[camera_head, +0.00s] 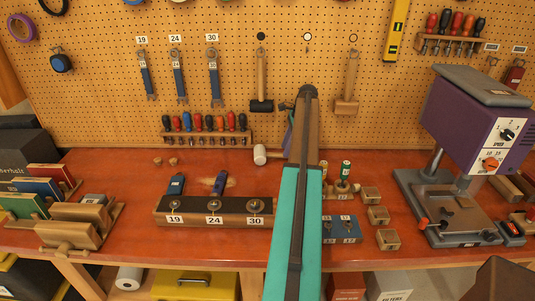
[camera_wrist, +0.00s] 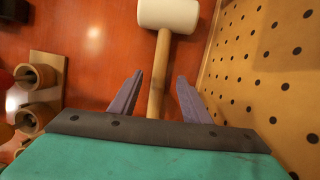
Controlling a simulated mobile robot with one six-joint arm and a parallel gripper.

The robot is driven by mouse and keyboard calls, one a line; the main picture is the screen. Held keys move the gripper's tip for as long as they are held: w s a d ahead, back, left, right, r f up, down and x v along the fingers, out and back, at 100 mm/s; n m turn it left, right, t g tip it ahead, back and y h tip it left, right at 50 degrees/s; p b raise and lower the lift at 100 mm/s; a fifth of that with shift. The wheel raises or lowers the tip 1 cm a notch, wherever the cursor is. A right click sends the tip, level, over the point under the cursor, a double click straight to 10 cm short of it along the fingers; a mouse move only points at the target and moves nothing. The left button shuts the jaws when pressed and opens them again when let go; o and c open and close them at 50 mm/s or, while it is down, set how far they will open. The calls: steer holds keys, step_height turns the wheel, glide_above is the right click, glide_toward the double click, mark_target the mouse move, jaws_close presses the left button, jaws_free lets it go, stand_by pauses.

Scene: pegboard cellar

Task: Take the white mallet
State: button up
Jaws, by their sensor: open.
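The white mallet lies on the red-brown bench top near the foot of the pegboard; its white head (camera_head: 260,154) shows left of my arm, and my arm hides part of its handle. In the wrist view the white head (camera_wrist: 168,14) is at the top and the wooden handle (camera_wrist: 157,75) runs down from it. My gripper (camera_wrist: 160,79) is open, with one purple finger on each side of the handle. I cannot tell whether the fingers reach down to the handle's level. In the head view my gripper is mostly hidden behind my arm.
A black-headed mallet (camera_head: 262,105) and a wooden mallet (camera_head: 346,105) hang on the pegboard (camera_head: 110,90). A screwdriver rack (camera_head: 207,137) is to the left. Small wooden cups and a drill press (camera_head: 470,120) stand to the right. The pegboard is close beside the right finger.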

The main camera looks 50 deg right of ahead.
steer(key=shift+p+x, duration=0.4)
steer(key=shift+x, duration=1.05)
jaws_close()
